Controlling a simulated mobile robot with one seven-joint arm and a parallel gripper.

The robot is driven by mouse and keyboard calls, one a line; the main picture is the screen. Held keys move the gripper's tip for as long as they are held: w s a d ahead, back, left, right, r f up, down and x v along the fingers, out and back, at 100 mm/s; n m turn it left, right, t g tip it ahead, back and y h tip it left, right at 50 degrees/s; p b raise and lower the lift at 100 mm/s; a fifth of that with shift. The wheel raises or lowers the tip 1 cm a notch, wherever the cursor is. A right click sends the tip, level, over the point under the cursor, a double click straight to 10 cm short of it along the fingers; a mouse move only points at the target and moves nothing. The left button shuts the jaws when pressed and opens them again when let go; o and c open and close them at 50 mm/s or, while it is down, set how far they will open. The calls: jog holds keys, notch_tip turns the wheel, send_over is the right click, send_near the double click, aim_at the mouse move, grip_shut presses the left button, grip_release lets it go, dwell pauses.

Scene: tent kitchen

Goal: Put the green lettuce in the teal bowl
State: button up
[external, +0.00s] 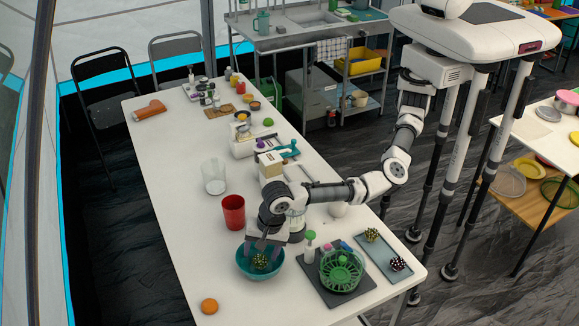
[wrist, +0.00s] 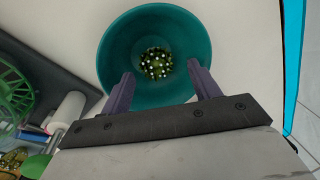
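The teal bowl (external: 243,268) stands on the white table at its near end; it also shows in the wrist view (wrist: 120,48). A round, spiky green thing with pale dots, which looks like the green lettuce (external: 260,262), lies inside at the bottom of the bowl; it also shows in the wrist view (wrist: 157,61). My gripper (external: 262,249) is over the bowl, pointing down. In the wrist view my gripper (wrist: 161,80) has its two purple fingers wide apart with nothing held between them. The lettuce appears below the fingertips, apart from them.
A red cup (external: 233,212) and a clear glass (external: 213,177) stand behind the bowl. A green basket (external: 341,270) on a dark mat is to its right. A grey tray (external: 384,250) holds two spiky balls. An orange disc (external: 209,306) lies near the front edge.

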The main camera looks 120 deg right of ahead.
aim_at(262, 258)
dwell(0.6)
jog(key=w+p+v, duration=0.1)
jog(key=p+v, duration=0.4)
jog(key=v, duration=0.1)
jog(key=shift+d+r+p, duration=0.3)
jog(key=shift+r+p, duration=0.1)
jog(key=shift+r, duration=0.2)
jog(key=shift+w, duration=0.1)
